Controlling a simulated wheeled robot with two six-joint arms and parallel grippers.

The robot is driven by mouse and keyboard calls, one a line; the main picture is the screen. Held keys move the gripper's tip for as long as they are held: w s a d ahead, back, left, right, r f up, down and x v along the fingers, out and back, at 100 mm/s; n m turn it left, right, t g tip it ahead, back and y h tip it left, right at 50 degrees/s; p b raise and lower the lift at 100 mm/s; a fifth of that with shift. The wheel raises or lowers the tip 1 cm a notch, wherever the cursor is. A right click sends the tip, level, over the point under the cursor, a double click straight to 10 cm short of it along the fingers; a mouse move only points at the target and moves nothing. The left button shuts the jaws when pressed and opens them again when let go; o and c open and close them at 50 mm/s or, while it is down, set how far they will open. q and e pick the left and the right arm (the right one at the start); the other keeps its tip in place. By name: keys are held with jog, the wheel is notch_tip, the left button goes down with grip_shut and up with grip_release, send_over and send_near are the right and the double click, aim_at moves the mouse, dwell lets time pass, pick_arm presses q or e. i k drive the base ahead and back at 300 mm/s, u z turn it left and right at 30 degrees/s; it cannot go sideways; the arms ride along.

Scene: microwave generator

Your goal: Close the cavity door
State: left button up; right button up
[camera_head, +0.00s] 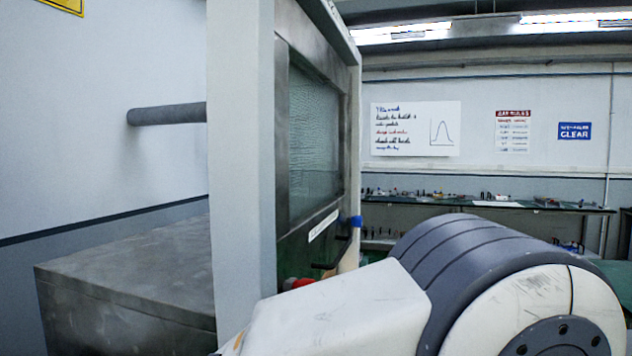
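A metal-framed panel (283,110) with a greenish mesh window (315,145) stands upright in the middle of the head view, seen at a steep angle inside a white frame (240,150). It looks like the cavity door or the front around it; I cannot tell whether it is open or shut. One of my white and grey arm links fills the lower right and hides the lower part of the unit. Neither gripper shows.
A grey metal box (130,275) stands at the left, beside the white frame. A grey pipe (165,114) sticks out behind. A blue part (356,221) and a red part (297,284) are on the unit's front. A cluttered bench (470,205) runs along the back wall.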

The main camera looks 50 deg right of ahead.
aim_at(313, 243)
jog(key=z, duration=1.5)
jog(key=k, duration=1.05)
jog(key=z, duration=0.85)
jog(key=i, duration=1.65)
jog(key=u, duration=0.65)
